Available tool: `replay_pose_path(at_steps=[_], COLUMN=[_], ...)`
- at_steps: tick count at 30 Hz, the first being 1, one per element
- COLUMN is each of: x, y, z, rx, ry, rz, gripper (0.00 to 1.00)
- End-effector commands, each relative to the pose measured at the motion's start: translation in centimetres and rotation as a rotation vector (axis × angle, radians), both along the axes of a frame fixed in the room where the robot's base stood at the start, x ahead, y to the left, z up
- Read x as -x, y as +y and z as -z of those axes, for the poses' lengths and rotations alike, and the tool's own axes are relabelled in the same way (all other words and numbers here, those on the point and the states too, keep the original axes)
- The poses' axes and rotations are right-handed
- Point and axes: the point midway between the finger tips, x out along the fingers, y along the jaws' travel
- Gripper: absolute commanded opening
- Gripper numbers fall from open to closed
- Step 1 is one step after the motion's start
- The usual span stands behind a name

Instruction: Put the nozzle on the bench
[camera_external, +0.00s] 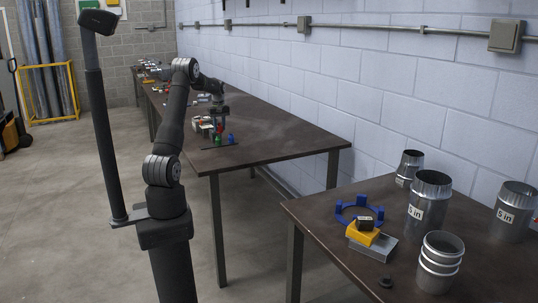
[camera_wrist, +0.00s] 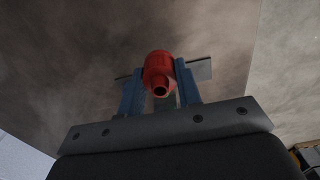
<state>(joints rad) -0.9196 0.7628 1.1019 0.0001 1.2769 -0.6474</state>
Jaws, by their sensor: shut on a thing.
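The red nozzle (camera_wrist: 158,70) is between the two blue fingers of my gripper (camera_wrist: 159,84) in the wrist view, with its open round end facing the camera. In the external view, my gripper (camera_external: 217,122) is over the near part of the long dark bench (camera_external: 280,132). The nozzle is too small there to make out clearly. I cannot tell whether it touches the bench top. A green piece (camera_external: 218,141) and a blue piece (camera_external: 231,138) stand just in front of my gripper on a thin dark strip (camera_external: 219,146).
A white box with small parts (camera_external: 202,125) lies left of my gripper. More tools lie farther back on the bench. The bench's right side is clear.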

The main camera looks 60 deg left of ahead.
Motion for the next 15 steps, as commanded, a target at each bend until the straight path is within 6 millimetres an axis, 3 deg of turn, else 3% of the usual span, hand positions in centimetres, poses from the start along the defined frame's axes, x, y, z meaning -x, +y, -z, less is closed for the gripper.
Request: replay_pose_path(at_steps=[5,15], x=[-3.3,-13.0], y=[-3.1,-16.2], z=[-0.1,-0.4], rx=[0.000,0.000], ry=[0.000,0.000], rz=[0.064,0.290], gripper=[0.10,0.10])
